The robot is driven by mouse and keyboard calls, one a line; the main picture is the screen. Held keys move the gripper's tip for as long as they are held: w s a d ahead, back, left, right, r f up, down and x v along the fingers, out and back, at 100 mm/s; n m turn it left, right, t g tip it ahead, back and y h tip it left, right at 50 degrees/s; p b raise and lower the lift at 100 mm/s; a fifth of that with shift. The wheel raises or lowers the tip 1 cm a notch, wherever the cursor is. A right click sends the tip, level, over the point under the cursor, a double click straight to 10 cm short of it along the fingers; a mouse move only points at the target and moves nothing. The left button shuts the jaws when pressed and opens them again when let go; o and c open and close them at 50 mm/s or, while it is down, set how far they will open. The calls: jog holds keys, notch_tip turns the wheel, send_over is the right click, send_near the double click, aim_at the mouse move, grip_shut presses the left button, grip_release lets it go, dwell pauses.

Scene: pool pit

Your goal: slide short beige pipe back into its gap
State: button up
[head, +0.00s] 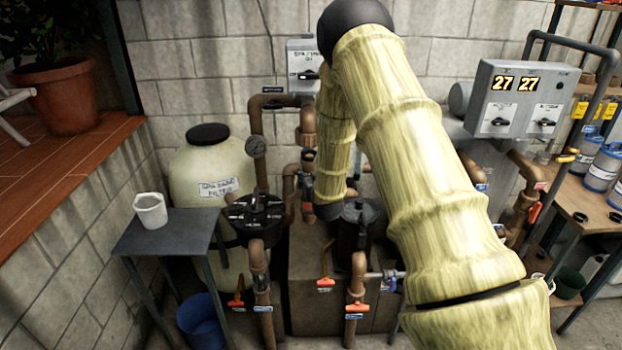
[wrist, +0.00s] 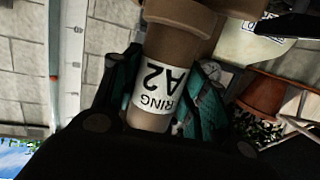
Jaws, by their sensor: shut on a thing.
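The short pipe (wrist: 168,48) is brownish beige in the wrist view and has a white label reading "RING A2". My gripper (wrist: 156,90) has its teal fingers on either side of the pipe, shut on it around the label. A wider brown collar (wrist: 182,14) shows at the pipe's end at the top of the wrist view; I cannot tell whether the pipe touches it or sits in it. In the head view my arm covers the gripper and most of the held pipe, and the gap is not clearly visible.
Brown pipework (head: 256,135) with a gauge stands by the cream filter tank (head: 200,165). A small table (head: 165,232) with a white cup is at left. A grey control box (head: 517,100) is at right.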

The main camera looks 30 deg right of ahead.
jog(key=shift+w+d+b, duration=0.5)
jog(key=shift+w, duration=0.35)
jog(key=shift+w+d+b, duration=0.55)
jog(key=shift+w, duration=0.35)
jog(key=shift+w+d+b, duration=0.5)
jog(key=shift+w, duration=0.35)
dwell(3.1)
jog(key=shift+w+r, duration=0.15)
jog(key=shift+w+d+r+b, duration=0.1)
jog(key=shift+w+d+b, duration=0.15)
jog(key=shift+d+b, duration=0.05)
jog(key=shift+c, duration=1.3)
jog(key=shift+w+d+b, duration=0.1)
jog(key=shift+b, duration=0.2)
jog(key=shift+c, duration=1)
jog(key=shift+d+f, duration=0.1)
jog(key=shift+f, duration=0.1)
